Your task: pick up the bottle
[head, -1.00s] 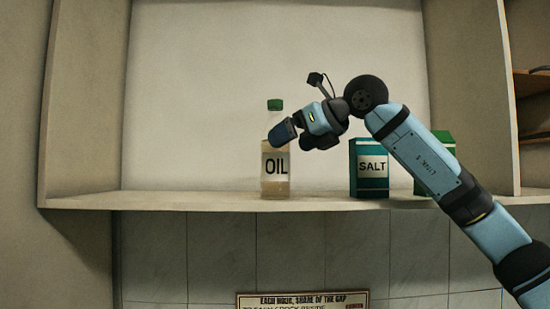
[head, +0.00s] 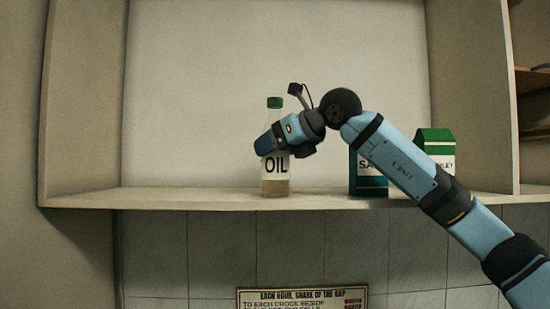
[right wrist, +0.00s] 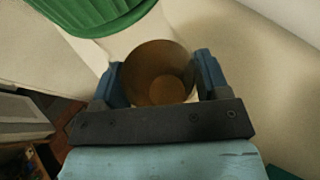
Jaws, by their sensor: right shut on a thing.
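The bottle (head: 276,187) is clear with a green cap, a white OIL label and pale brown contents. It stands upright on the shelf in the head view. My right gripper (head: 265,144) reaches in from the right and is shut on the bottle's upper part, below the cap. Its hand hides part of the bottle's shoulder. In the right wrist view the bottle (right wrist: 158,80) shows as a brownish round shape between the two blue fingers, with the large green cap at the upper left. My left gripper is not in view.
A dark green SALT box (head: 369,184) stands on the shelf (head: 190,199) to the right, partly behind my arm. A green and white carton (head: 436,137) is further right. The shelf left of the bottle is clear. A printed sign (head: 300,297) hangs below.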

